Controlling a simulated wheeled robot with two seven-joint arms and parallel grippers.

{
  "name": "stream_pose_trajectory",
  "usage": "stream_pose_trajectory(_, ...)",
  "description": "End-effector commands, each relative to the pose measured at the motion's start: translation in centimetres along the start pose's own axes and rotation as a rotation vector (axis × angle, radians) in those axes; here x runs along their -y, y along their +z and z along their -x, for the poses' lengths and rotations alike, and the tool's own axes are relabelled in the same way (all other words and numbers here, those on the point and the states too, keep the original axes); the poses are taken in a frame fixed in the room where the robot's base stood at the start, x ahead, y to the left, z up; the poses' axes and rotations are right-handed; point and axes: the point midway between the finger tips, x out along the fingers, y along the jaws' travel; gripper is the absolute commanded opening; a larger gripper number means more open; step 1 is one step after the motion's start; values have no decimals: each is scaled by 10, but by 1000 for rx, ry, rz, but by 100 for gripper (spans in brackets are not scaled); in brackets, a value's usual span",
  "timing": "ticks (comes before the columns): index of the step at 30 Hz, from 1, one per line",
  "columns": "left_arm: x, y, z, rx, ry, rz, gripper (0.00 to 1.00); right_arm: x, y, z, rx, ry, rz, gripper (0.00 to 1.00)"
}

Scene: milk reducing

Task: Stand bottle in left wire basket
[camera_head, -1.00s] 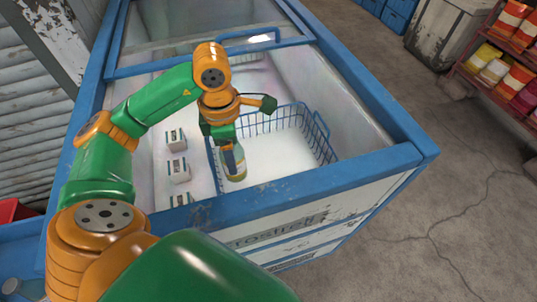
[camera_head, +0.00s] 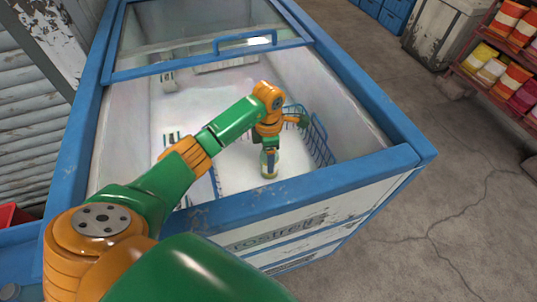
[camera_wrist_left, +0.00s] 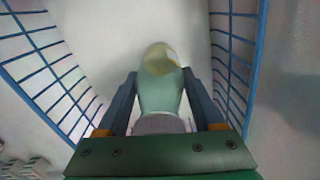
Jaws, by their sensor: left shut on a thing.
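In the head view, my left gripper (camera_head: 269,157) is inside the open chest freezer, pointing down and shut on a bottle (camera_head: 268,173). The bottle looks pale with a yellowish lower part and is about upright. In the left wrist view the bottle (camera_wrist_left: 160,85) sits between the two fingers (camera_wrist_left: 163,105). I cannot tell whether the bottle touches the basket floor. My arm hides part of the basket. My right gripper is out of view.
The freezer's blue front rim (camera_head: 310,184) and side walls bound the space. A sliding glass lid (camera_head: 215,35) covers the far part. Shelves (camera_head: 500,70) stand at the right.

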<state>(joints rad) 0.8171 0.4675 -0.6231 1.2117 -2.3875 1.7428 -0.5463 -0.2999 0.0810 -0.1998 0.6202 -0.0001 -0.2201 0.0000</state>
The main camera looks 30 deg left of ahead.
Motion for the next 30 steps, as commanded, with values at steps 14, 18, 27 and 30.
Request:
stream_pose_trajectory(14,0,0,-2,1,0,1,98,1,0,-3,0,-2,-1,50)
stream_pose_trajectory(18,0,0,1,1,-1,1,98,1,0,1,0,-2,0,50)
stream_pose_trajectory(27,-2,0,61,4,5,2,98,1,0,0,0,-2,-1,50)
stream_pose_trajectory(30,-1,1,86,4,4,1,98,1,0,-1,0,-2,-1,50)
